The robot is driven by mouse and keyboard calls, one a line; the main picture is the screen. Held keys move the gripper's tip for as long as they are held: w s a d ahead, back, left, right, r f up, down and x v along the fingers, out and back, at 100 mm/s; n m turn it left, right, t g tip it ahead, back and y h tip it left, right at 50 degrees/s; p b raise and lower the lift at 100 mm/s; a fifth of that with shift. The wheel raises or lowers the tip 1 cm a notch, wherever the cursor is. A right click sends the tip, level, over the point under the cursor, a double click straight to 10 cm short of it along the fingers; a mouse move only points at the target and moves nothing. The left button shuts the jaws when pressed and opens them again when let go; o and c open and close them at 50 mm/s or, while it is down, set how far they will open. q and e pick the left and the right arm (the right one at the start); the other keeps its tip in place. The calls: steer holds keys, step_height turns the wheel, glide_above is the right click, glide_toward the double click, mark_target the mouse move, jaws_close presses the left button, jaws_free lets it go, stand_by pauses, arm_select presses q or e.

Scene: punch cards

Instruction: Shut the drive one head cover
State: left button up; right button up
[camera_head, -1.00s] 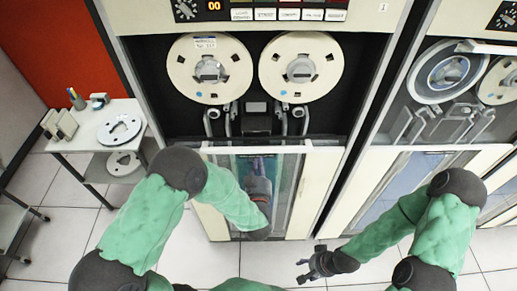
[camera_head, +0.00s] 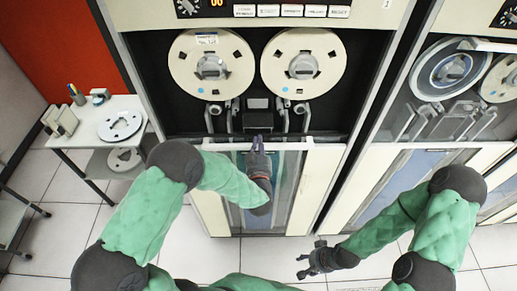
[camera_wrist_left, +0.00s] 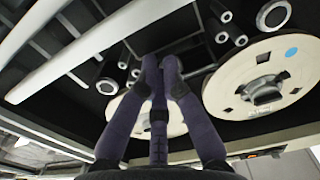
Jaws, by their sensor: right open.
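The tape drive in front of me (camera_head: 330,200) has two cream reels, the left reel (camera_head: 188,70) and the right reel (camera_head: 325,75). Between and below them is the dark head block (camera_head: 256,121) with a small grey plate (camera_head: 258,103) above it. I cannot clearly tell the cover's position. My left gripper (camera_head: 258,143) is just below the head block, fingers pointing up; touching or apart I cannot tell. In the left wrist view, its fingers (camera_wrist_left: 160,70) converge closely, with nothing seen between them. My right gripper (camera_head: 303,267) is open and empty, low in front of the drives.
A pale rail (camera_head: 220,147) runs along the top of the lower glass window, close to my left gripper. A second drive (camera_head: 400,165) with its own reels stands at the right. A white side table (camera_head: 85,133) with a spare reel stands at the left.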

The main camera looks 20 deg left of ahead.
mark_target(258, 126)
arm_select(q)
steer(key=shift+x, duration=1.85)
steer(key=shift+r, duration=0.1)
steer(key=shift+r+p, duration=1.25)
steer(key=shift+r, duration=1.15)
steer(key=shift+w+a+r, duration=0.1)
steer(key=shift+r, duration=0.05)
steer(key=shift+w+a+r, duration=0.2)
steer(key=shift+w+r, duration=0.45)
steer(key=shift+w, duration=0.05)
steer(key=p+v, duration=0.2)
steer(key=v, duration=1)
steer(key=shift+f, duration=0.1)
